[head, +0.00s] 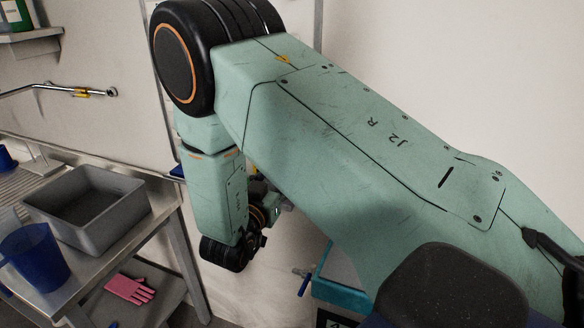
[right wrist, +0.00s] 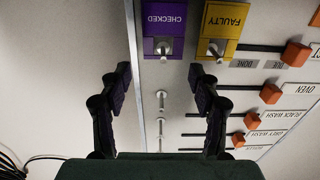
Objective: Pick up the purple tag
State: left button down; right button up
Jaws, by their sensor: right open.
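The purple tag (right wrist: 165,18), marked CHECKED, hangs on a metal peg on a light panel, at the top middle of the right wrist view. The lettering is upside down there. My right gripper (right wrist: 160,73) is open and empty, its two fingers spread to either side below the tag in the picture. The tag lies beyond the fingertips, apart from them. In the head view my right arm fills the middle and hides the tag, and I cannot make out the fingers. My left gripper is not in view.
A yellow tag (right wrist: 220,20) marked FAULTY hangs right beside the purple one. Bare pegs (right wrist: 161,101) and orange sliders (right wrist: 271,94) with labels share the panel. A grey basin (head: 125,222), a blue jug (head: 35,258) and a pink glove (head: 130,289) are at the left.

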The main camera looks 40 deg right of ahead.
jog(key=x, duration=0.4)
jog(key=f+x, duration=0.1)
jog(key=x, duration=0.1)
jog(key=shift+w+p, duration=0.1)
jog(key=shift+p, duration=0.2)
jog(key=shift+w+d+r, duration=0.1)
jog(key=shift+w+r, duration=0.1)
jog(key=shift+r, duration=0.05)
jog(key=shift+w+d+f, duration=0.15)
jog(key=shift+d+f, duration=0.1)
jog(key=shift+d, duration=0.05)
jog(key=shift+c, duration=1.7)
jog(key=shift+a+r, duration=0.2)
jog(key=shift+r, duration=0.05)
jog(key=shift+c, duration=0.3)
